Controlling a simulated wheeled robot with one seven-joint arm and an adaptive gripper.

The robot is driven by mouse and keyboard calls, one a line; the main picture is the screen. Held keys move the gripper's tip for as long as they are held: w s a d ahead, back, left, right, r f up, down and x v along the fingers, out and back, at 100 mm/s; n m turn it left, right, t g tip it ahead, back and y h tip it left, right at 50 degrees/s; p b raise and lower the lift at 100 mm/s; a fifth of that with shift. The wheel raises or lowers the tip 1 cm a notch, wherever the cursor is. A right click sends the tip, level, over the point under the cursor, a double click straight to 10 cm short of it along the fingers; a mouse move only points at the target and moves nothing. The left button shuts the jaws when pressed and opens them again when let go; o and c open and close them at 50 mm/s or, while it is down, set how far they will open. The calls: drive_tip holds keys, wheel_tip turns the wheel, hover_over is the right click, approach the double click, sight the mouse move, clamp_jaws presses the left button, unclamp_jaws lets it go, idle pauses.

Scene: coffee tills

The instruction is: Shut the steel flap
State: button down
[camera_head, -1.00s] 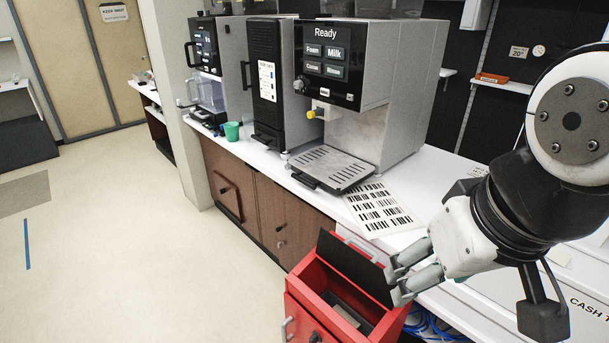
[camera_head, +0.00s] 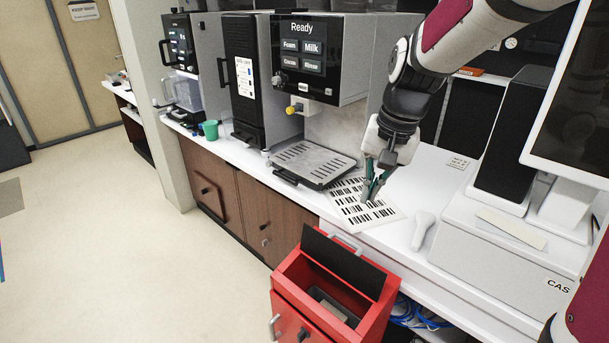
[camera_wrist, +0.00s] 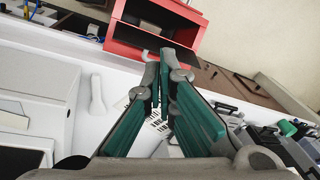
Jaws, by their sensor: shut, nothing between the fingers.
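The flap (camera_head: 345,262) is a dark panel with a pale grey handle (camera_head: 346,242) along its upper edge. It stands up, tilted, at the back of the open red box (camera_head: 288,312), so the box's inside shows.
The barcode sheet (camera_head: 350,210) lies by the drip tray (camera_head: 312,165) of the coffee machine. A white handheld item (camera_head: 421,232) and the cash till (camera_head: 500,255) stand to the right. Blue cables (camera_head: 420,318) hang beside the red box. The floor at left is clear.

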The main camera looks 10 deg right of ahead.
drive_tip(key=w+d+f+m+g, duration=0.1)
drive_tip(key=w+d+f+m, duration=0.3)
drive_tip(key=w+f, duration=0.45)
drive_tip(key=h, duration=0.1)
approach(370, 238)
wheel_tip(370, 238, up, 2)
drive_tip(key=s+a, duration=0.2)
drive_tip(key=shift+m+g, duration=0.4)
drive_tip(key=f, duration=0.9)
drive_tip(key=shift+w+d+f, duration=0.2)
drive_tip(key=shift+w+d, duration=0.05)
drive_tip(key=shift+w, duration=0.1)
